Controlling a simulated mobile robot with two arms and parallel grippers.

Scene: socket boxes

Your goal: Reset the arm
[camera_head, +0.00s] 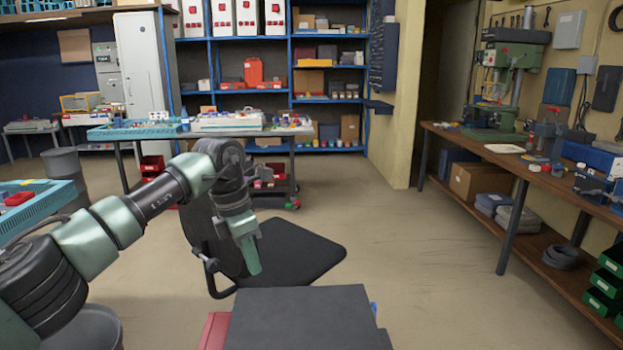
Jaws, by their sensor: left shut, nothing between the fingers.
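My left arm comes in from the left and bends down at the wrist. Its gripper (252,265) points downward with the fingers together and nothing between them. It hangs in front of a black office chair (298,252), at the back left of a dark flat-topped box (305,318) at the bottom centre. I cannot tell whether the gripper touches the chair. My right arm and gripper do not show.
A teal crate (40,212) stands at the left. A wooden workbench (520,168) with a green drill press (505,80) runs along the right. A table with trays (215,133) and blue shelving stand at the back. The floor right of centre is clear.

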